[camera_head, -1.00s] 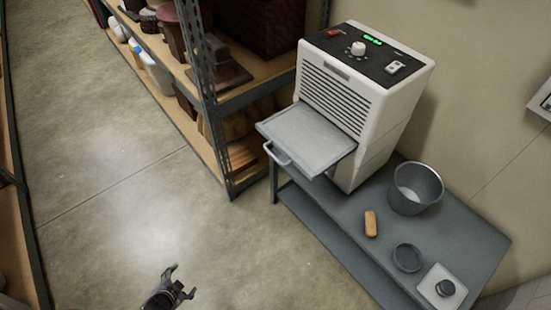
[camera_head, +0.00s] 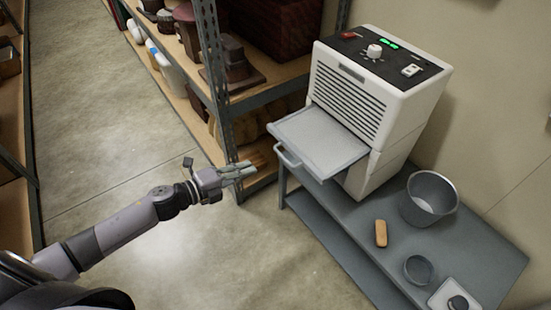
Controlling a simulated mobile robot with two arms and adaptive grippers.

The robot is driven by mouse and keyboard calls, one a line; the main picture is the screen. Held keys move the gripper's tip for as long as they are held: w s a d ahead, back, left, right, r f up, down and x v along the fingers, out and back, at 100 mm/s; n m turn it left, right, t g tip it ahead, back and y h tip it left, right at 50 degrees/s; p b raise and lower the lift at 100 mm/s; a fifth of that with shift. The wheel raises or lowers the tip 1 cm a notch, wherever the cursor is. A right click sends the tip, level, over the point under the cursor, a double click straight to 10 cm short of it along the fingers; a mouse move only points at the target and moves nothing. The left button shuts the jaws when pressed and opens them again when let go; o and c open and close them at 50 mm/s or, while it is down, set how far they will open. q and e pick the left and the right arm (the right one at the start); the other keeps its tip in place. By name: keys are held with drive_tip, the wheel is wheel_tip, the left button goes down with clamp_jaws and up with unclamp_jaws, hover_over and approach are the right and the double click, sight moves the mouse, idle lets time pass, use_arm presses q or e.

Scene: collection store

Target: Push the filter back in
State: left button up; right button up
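The filter (camera_head: 318,140) is a flat grey panel with a raised rim. It sticks out from the front of a white machine (camera_head: 390,130), below its slatted grille. My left gripper (camera_head: 246,175) is in front of the filter, to its left and lower in the picture, apart from it. Its fingers point right toward the cart and look spread, with nothing between them. My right gripper is not in view.
A metal bucket (camera_head: 429,198), a tan block (camera_head: 381,233) and a dark round dish (camera_head: 418,269) are on the cart. A loaded shelf (camera_head: 266,88) stands left of the machine. Open floor lies in front.

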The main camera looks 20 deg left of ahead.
sight(283, 156)
use_arm(q)
drive_tip(key=x, duration=1)
drive_tip(key=shift+w+d, duration=0.1)
drive_tip(key=shift+w, duration=0.05)
clamp_jaws()
drive_tip(key=shift+p, duration=0.3)
